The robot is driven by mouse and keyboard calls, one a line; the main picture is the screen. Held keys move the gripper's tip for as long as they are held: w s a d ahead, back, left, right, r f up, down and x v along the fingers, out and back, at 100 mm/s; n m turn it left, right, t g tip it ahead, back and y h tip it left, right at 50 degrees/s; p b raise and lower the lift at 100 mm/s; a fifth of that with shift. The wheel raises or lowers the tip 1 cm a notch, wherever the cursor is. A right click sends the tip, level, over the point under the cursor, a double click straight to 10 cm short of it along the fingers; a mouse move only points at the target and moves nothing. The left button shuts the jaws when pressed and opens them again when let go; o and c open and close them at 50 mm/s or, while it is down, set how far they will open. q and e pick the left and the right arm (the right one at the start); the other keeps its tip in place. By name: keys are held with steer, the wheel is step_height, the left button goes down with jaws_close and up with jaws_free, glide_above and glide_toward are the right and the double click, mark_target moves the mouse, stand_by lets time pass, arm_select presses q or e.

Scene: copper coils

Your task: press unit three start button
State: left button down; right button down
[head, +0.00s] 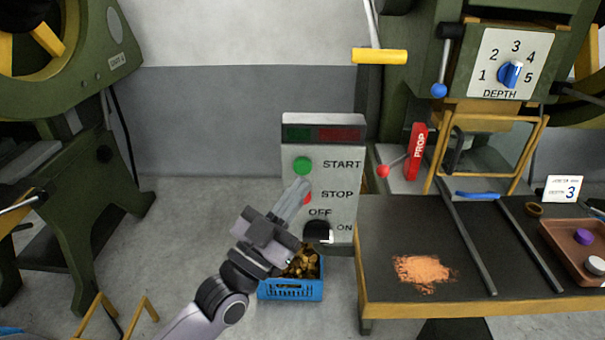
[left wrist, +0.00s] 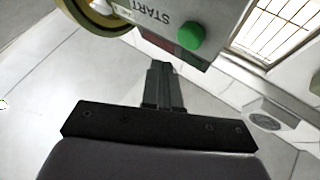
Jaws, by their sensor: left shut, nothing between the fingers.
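A grey control box (head: 345,215) stands upright in the middle of the head view. Its green START button (head: 303,166) is at the upper left of its face, with a red STOP button (head: 306,198) below, partly hidden by my gripper, and a black OFF/ON switch (head: 317,231) lower down. My left gripper (head: 301,188) is shut and empty, its tips in front of the box just below the green button in the picture. In the left wrist view the green button (left wrist: 190,36) lies beyond and right of the fingertips (left wrist: 161,68), apart from them. My right gripper is not in view.
A blue crate (head: 291,291) of brass-coloured pieces sits below the box. A dark-topped workbench (head: 385,225) at right bears orange powder (head: 423,270), rails and a brown tray (head: 566,250). Green machines stand left and right. A red PROP lever (head: 418,142) is right of the box.

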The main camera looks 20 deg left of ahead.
mark_target(303, 167)
arm_select(q)
steer(key=shift+w+a, duration=0.2)
steer(key=shift+w, duration=0.35)
steer(key=shift+w+a, duration=0.15)
steer(key=shift+w, duration=0.35)
stand_by(1.2)
steer(key=shift+w, duration=0.15)
steer(key=shift+w+a, duration=0.1)
steer(key=shift+w, duration=0.15)
steer(key=shift+w+a+b, duration=0.15)
steer(key=shift+w+b, duration=0.15)
steer(key=shift+w, duration=0.2)
stand_by(0.7)
steer(key=shift+s, duration=0.1)
steer(key=shift+s+d+p, duration=0.3)
steer(key=shift+s+p, duration=0.2)
steer(key=shift+s, duration=0.3)
